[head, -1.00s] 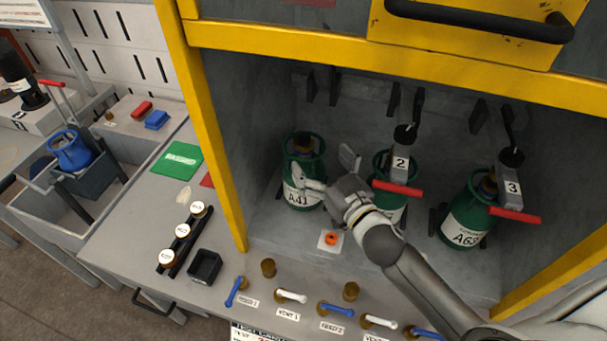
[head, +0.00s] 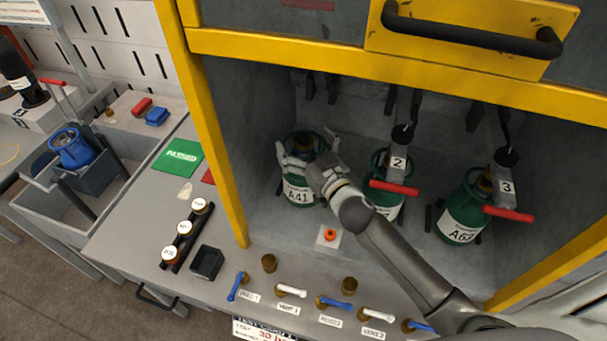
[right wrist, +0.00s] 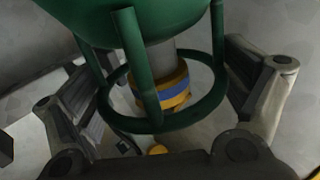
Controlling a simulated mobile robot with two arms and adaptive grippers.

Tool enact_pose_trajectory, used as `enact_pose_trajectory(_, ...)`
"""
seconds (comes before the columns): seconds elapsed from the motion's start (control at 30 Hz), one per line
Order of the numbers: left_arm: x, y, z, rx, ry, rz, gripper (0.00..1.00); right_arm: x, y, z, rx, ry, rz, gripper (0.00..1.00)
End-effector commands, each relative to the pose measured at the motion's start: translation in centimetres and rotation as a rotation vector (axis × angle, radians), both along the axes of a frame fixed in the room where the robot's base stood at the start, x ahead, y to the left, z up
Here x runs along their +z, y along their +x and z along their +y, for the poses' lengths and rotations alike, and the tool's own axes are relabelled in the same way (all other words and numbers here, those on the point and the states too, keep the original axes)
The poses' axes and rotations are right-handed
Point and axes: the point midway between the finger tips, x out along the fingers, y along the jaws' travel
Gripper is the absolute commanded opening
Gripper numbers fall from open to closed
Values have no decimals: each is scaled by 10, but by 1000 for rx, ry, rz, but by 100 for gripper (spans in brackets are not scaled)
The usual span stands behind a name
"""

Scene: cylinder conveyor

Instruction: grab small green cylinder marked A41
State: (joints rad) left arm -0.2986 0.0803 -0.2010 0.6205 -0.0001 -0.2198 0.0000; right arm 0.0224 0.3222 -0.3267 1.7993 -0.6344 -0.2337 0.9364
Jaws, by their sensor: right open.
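The small green cylinder marked A41 (head: 298,190) stands upright at the left inside the yellow-framed bay. My right gripper (head: 308,148) is open at its top, with the fingers on either side of the green collar. In the right wrist view the green cylinder (right wrist: 140,25) shows from close up, with its ring collar and brass valve with a blue band (right wrist: 172,85). The open fingers of the right gripper (right wrist: 165,100) stand left and right of the collar, and I cannot tell whether they touch it. My left gripper is not in view.
Green cylinder A63 (head: 462,215) and another partly hidden green cylinder (head: 385,208) stand to the right, with red-handled connectors 2 (head: 398,165) and 3 (head: 507,188) at them. An orange button (head: 330,235) and a row of valve levers (head: 335,304) lie in front. The yellow post (head: 215,140) bounds the left.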

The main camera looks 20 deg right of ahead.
Motion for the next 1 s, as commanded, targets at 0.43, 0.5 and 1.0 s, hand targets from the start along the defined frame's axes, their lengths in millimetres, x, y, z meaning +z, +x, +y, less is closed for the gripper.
enact_pose_trajectory(0.43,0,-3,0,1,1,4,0,0,0,0,0,0,0,44)
enact_pose_trajectory(0.5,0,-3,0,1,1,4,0,0,0,0,0,0,0,35)
enact_pose_trajectory(1.0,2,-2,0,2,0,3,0,9,1,0,3,2,-15,18)
